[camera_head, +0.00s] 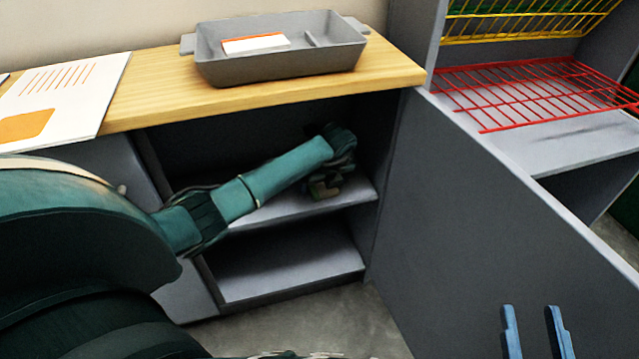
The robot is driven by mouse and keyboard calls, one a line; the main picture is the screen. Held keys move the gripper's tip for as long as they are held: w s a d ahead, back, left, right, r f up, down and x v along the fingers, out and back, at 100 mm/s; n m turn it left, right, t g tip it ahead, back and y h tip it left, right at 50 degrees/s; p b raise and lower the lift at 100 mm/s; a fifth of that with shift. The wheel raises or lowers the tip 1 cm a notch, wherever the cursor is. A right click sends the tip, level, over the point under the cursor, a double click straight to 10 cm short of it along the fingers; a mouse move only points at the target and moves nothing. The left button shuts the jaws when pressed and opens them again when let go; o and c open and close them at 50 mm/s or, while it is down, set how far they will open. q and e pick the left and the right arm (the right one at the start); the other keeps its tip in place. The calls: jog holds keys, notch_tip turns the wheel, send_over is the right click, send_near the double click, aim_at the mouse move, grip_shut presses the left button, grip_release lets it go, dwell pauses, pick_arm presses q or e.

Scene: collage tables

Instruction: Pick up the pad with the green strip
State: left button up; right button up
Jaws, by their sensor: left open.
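No pad with a green strip shows in the head view. A white pad with an orange-red strip (255,43) lies in the grey tray (275,68) on the wooden top. My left arm reaches from the left into the open cabinet. My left gripper (322,190) is open just above the middle shelf, dark and small, and I make out nothing between its fingers. My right gripper (535,335) shows at the lower right as two blue fingers standing apart, with nothing between them, in front of the grey panel.
The cabinet has a middle shelf (290,207) and a bare lower shelf (290,270). A grey panel (470,220) stands on its right. A white sheet with orange marks (65,88) lies on the wooden top (395,72). Red (540,90) and yellow (530,22) wire racks are at upper right.

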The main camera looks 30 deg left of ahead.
pick_arm(q)
jog(key=c, duration=1.1)
pick_arm(e)
jog(key=shift+d+f, duration=0.1)
jog(key=shift+f, duration=0.3)
pick_arm(q)
jog(key=shift+r, duration=0.1)
